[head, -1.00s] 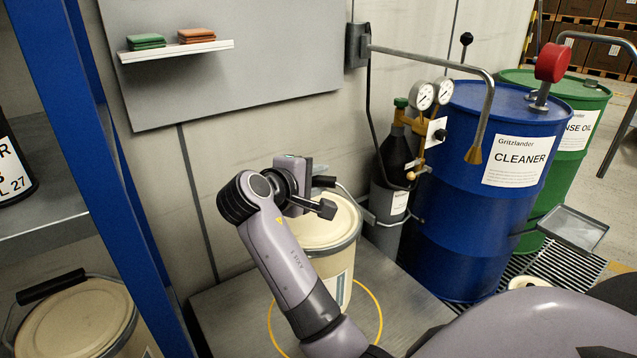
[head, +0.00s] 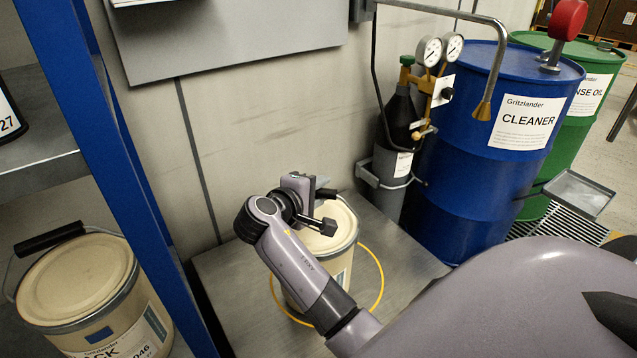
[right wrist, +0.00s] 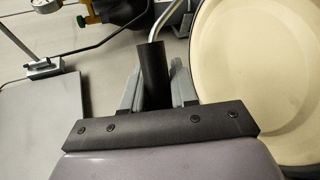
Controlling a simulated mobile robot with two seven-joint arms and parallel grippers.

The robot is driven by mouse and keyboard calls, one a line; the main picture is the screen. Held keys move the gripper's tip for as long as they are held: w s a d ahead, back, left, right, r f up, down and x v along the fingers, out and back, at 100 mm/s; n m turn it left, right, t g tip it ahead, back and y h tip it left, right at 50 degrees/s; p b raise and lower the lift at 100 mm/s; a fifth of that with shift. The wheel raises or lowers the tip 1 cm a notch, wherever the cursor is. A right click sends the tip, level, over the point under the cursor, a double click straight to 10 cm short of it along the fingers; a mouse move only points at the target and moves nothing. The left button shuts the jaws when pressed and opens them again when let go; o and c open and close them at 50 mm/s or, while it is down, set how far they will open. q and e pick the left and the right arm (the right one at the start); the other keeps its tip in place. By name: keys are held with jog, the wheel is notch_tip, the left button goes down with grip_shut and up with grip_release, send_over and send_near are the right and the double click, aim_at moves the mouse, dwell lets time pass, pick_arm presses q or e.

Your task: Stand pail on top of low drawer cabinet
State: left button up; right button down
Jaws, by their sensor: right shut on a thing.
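The cream pail (head: 343,226) is upright over the low drawer cabinet's grey top (head: 408,262), within the yellow ring marked there. My arm hides part of its front and base, so I cannot tell whether its bottom touches the top. My right gripper (head: 325,207) is above the pail's rim and shut on its dark handle grip (head: 327,192). In the right wrist view the handle grip (right wrist: 153,75) stands between the two fingers, with the pail's round lid (right wrist: 255,70) to the right. My left gripper is out of view.
A gas cylinder with gauges (head: 397,125) and a blue cleaner drum (head: 500,165) stand right of the cabinet. A blue rack post (head: 110,150) stands at left. Another pail (head: 75,280) sits on the rack. A wall is behind the cabinet.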

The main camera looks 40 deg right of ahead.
notch_tip(320, 180, down, 2)
jog(key=shift+f, duration=0.1)
jog(key=c, duration=1.3)
grip_release()
jog(key=shift+f, duration=0.35)
jog(key=o, duration=0.4)
jog(key=shift+a+r, duration=0.1)
jog(key=shift+r, duration=0.05)
